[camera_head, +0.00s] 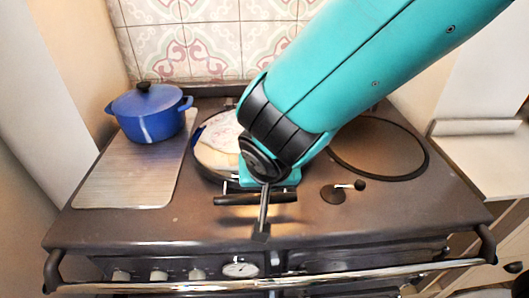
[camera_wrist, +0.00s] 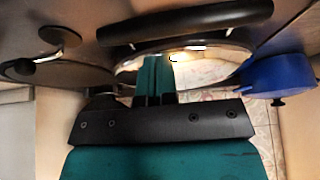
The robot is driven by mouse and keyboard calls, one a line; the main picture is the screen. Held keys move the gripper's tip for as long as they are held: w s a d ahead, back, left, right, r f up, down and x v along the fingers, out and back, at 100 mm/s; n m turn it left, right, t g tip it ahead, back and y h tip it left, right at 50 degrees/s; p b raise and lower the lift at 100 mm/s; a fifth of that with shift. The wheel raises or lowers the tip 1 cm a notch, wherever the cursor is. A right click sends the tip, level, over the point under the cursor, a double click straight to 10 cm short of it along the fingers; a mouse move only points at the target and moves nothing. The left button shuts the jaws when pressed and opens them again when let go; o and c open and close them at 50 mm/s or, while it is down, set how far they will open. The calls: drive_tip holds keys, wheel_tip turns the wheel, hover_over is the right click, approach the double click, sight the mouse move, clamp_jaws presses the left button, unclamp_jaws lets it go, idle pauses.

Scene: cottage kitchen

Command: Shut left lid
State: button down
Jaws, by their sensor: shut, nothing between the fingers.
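The left lid (camera_head: 214,150) is round, shiny and rimmed, over the left side of the cooker top. It looks low and close to flat; I cannot tell whether it rests fully down. Its black bar handle (camera_head: 230,200) is at the front. In the wrist view the handle (camera_wrist: 185,22) crosses the top, with the lid's bright rim (camera_wrist: 225,50) below it. My gripper (camera_wrist: 153,62) is shut and empty, its fingers against the view of the lid, behind the handle. Whether they touch the lid is unclear. In the head view my arm hides the fingertips and the lid's right part.
A blue lidded pot (camera_head: 150,112) stands on a ribbed metal plate (camera_head: 120,185) at the left. A dark round plate (camera_head: 400,160) with a small knobbed handle (camera_head: 345,190) in front is at the right. A front rail (camera_head: 330,277) runs across the cooker. A tiled wall (camera_head: 190,45) stands behind.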

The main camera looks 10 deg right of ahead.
drive_tip(key=b+v, duration=0.1)
drive_tip(key=v, duration=1)
drive_tip(key=s+d+r+n+g+y, duration=0.2)
drive_tip(key=s+d+n+g+y, duration=0.2)
drive_tip(key=s+d+n, duration=0.3)
drive_tip(key=s+d+g, duration=0.1)
drive_tip(key=s+d, duration=0.2)
drive_tip(key=shift+d+r+n+g, duration=0.2)
drive_tip(key=shift+d+n+g, duration=0.1)
drive_tip(key=shift+d, duration=0.1)
